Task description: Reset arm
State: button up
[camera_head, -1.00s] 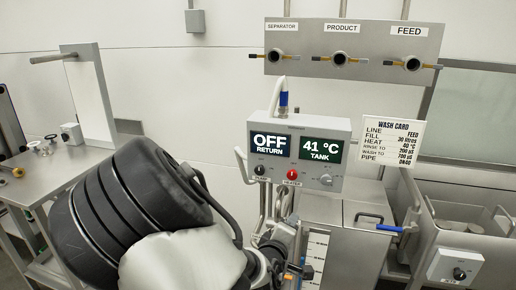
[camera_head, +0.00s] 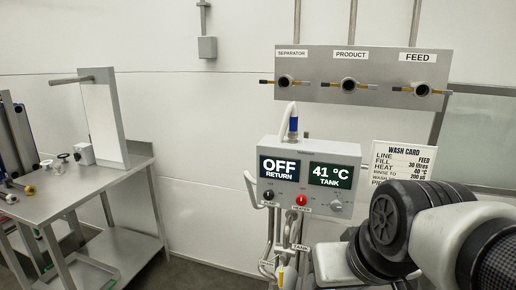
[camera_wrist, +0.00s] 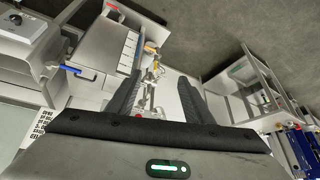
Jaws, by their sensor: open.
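In the wrist view my gripper (camera_wrist: 162,100) has its two dark fingers spread apart with nothing between them. It points down past the tank unit toward the floor, and the view is turned around. In the head view my arm is folded at the lower right, in front of the tank and part of the wash card; the gripper's fingers are not visible there. The control box (camera_head: 310,175) reads OFF for return and 41 °C for tank. The wash card (camera_head: 403,158) hangs to its right, its lower lines hidden by my arm.
A steel panel (camera_head: 362,65) with separator, product and feed ports is on the wall. A steel table (camera_head: 75,190) with small fittings stands at the left. Hoses and pipes hang below the control box. Floor and wall between table and box are clear.

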notch_tip(320, 180, up, 14)
jog(key=s+d+p, duration=0.1)
jog(key=s+p, duration=0.1)
jog(key=p, duration=1.1)
jog(key=shift+s+d+r+m+h+p, duration=0.25)
jog(key=shift+s+m+h+p, duration=0.05)
jog(key=shift+s+h, duration=0.1)
